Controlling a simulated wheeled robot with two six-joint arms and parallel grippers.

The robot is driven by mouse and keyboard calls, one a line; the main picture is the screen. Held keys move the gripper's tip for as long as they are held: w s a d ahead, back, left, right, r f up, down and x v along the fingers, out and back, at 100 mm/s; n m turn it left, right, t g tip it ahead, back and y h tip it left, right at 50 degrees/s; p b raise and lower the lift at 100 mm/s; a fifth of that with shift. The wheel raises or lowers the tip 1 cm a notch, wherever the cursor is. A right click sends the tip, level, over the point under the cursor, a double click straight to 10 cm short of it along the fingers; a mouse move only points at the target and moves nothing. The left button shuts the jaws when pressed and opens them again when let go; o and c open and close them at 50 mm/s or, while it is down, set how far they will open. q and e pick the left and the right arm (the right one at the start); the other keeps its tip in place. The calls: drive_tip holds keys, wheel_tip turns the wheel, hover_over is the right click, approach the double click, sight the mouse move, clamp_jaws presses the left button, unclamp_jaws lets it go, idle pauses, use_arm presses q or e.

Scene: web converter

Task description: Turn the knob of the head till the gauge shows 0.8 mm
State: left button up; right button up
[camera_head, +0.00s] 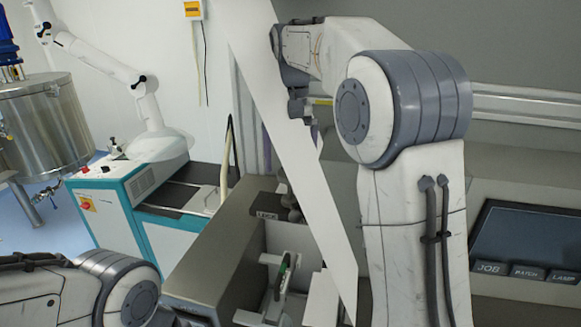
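No gauge reading or clearly recognisable head knob shows. Small dark, rounded parts (290,203) sit beside a black label plate on the grey machine; I cannot tell whether they belong to the head. A long white web strip (300,150) runs steeply down past them and hides part of the machine. My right arm reaches up and over to the left; its small grey end (300,107) is beside the strip, too small and covered to tell its fingers. My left arm enters at the bottom left, and its gripper is outside the picture.
A dark panel with JOB, PATCH and LAMP buttons (528,240) is at right. A teal-and-white cabinet (125,210) and steel tank (45,125) stand at left.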

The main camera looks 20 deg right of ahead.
drive_tip(key=shift+f, duration=0.9)
drive_tip(key=c, duration=1.4)
drive_tip(key=shift+r, duration=0.1)
